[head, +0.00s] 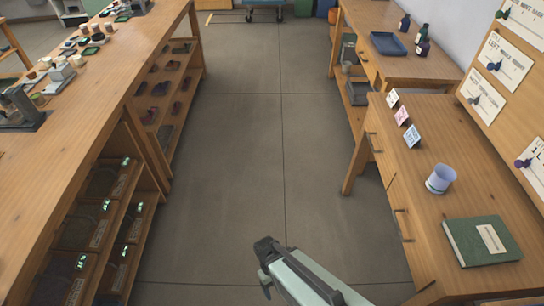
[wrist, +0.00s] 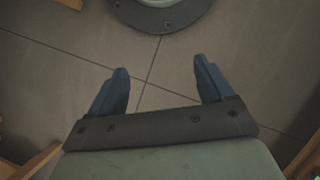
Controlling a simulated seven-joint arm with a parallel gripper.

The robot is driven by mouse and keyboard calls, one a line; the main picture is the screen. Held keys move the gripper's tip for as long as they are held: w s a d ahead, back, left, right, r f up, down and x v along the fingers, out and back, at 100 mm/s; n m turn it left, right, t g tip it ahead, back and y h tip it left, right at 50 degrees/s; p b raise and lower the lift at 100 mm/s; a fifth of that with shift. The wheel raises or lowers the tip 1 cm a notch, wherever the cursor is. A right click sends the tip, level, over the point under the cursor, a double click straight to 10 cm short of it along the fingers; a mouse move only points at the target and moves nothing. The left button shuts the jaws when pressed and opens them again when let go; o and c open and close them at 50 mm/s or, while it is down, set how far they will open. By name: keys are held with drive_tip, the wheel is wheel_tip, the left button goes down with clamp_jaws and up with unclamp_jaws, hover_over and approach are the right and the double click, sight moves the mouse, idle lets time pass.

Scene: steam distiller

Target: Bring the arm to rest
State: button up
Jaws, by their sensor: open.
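My gripper (wrist: 162,65) shows in the wrist view with its two blue fingers spread apart. Nothing is between them; only the grey tiled floor (wrist: 170,82) lies beyond. In the head view, part of my arm reaches in from the bottom edge, over the aisle floor (head: 240,150). I cannot clearly make out the fingers in that view. My arm touches neither the left bench nor the right desk there.
A long wooden bench (head: 88,62) with shelves runs along the left. On the right, a wooden desk (head: 420,205) holds a blue cup (head: 440,181), a green book (head: 481,241) and several small cards. A blue tray (head: 389,43) lies behind. The aisle between is clear.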

drive_tip(key=s+d+f+m+g+y, duration=0.1)
drive_tip(key=s+d+f+m, duration=0.1)
drive_tip(key=d, duration=0.5)
drive_tip(key=s+d+f+m+g+y, duration=0.1)
drive_tip(key=s+d+m, duration=0.3)
drive_tip(key=d, duration=0.3)
drive_tip(key=shift+s+d+f+g, duration=0.15)
drive_tip(key=shift+d+f+g, duration=0.15)
drive_tip(key=shift+d+f, duration=0.1)
